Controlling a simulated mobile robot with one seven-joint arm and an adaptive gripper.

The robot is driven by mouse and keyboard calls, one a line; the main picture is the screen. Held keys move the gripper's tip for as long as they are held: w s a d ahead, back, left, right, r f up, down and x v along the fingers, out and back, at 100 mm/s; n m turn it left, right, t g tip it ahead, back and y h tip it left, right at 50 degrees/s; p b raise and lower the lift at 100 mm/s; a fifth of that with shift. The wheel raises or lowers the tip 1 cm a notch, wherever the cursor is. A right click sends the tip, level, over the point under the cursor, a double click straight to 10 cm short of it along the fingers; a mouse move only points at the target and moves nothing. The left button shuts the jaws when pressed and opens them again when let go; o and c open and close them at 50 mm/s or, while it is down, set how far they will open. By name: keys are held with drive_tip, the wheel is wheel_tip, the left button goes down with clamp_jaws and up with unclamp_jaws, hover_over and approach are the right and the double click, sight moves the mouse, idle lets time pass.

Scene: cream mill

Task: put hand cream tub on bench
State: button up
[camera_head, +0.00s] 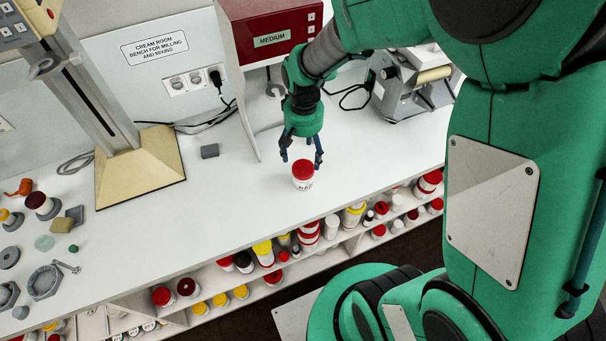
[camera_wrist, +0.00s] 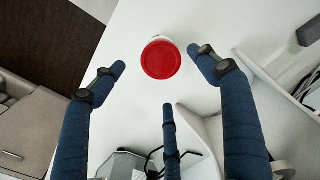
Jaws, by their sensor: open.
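The hand cream tub (camera_head: 303,176) is a white jar with a red lid and dark lettering. It stands upright on the white bench (camera_head: 235,205), near its front edge. My gripper (camera_head: 302,158) is open just above and behind the tub, with its fingers pointing down. In the wrist view the red lid of the tub (camera_wrist: 160,60) lies ahead of the spread fingers of my gripper (camera_wrist: 160,75). The fingers look apart from the tub, and nothing is held. The bench top (camera_wrist: 135,50) shows around the tub.
A red machine (camera_head: 275,35) marked MEDIUM stands behind my gripper. A grey machine (camera_head: 410,85) is at the back right. A stand with a cream base (camera_head: 140,170) is left. Shelves below the front edge hold several tubs (camera_head: 263,252). Bench space left of the tub is clear.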

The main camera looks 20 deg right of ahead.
sight(304, 168)
drive_tip(key=shift+f, duration=0.1)
drive_tip(key=shift+f+b, duration=0.6)
drive_tip(key=shift+f, duration=3.6)
drive_tip(key=shift+f+b, duration=0.55)
drive_tip(key=shift+f, duration=2.05)
drive_tip(key=shift+c, duration=0.3)
drive_tip(key=c, duration=1.4)
drive_tip(key=shift+c, duration=0.2)
drive_tip(key=shift+w+r, duration=0.1)
drive_tip(key=shift+r, duration=0.05)
